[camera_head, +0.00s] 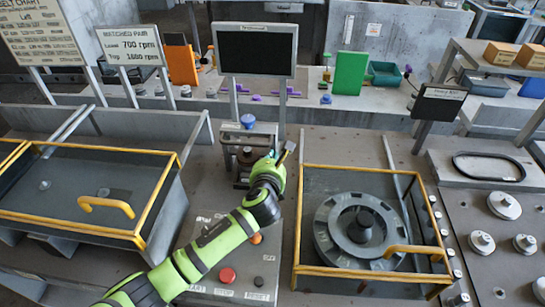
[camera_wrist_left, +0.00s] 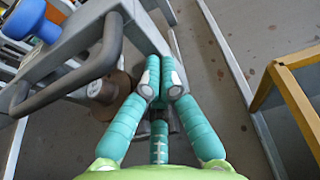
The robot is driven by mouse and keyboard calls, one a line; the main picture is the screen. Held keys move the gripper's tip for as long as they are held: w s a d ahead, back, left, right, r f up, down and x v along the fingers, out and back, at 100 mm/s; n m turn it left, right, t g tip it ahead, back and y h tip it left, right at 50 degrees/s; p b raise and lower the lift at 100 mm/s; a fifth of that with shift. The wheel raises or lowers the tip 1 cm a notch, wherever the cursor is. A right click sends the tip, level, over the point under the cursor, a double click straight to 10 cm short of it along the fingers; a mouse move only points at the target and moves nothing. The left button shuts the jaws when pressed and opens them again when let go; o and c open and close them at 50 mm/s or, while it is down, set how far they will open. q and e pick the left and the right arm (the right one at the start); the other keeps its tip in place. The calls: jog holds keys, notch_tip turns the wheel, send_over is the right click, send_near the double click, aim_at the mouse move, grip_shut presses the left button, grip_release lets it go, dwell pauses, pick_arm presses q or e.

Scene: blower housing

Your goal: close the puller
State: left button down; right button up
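The puller (camera_head: 248,140) stands at the middle of the bench below the dark monitor. It has a grey frame, a blue knob (camera_head: 247,121) and a dark reddish-brown round part beneath. In the left wrist view, its grey looped handle (camera_wrist_left: 85,75) and blue knob (camera_wrist_left: 32,22) are at the upper left. My left gripper (camera_head: 284,152) is just right of the puller. In the wrist view its teal fingers (camera_wrist_left: 162,82) come together beside the grey frame, with nothing visible between the tips. Whether they touch the frame is unclear. My right gripper is out of view.
A yellow-edged guard (camera_head: 300,225) with a ring-shaped part inside stands to the right. Another yellow-edged guard (camera_head: 158,205) stands left. A button panel (camera_head: 245,268) lies below my arm. Signs and the monitor (camera_head: 255,50) rise behind.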

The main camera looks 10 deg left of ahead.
pick_arm(q)
jog(key=shift+w, duration=0.1)
jog(key=w+b, duration=0.3)
jog(key=w, duration=0.6)
jog(key=shift+r, duration=0.15)
jog(key=shift+w, duration=0.15)
jog(key=shift+a, duration=0.1)
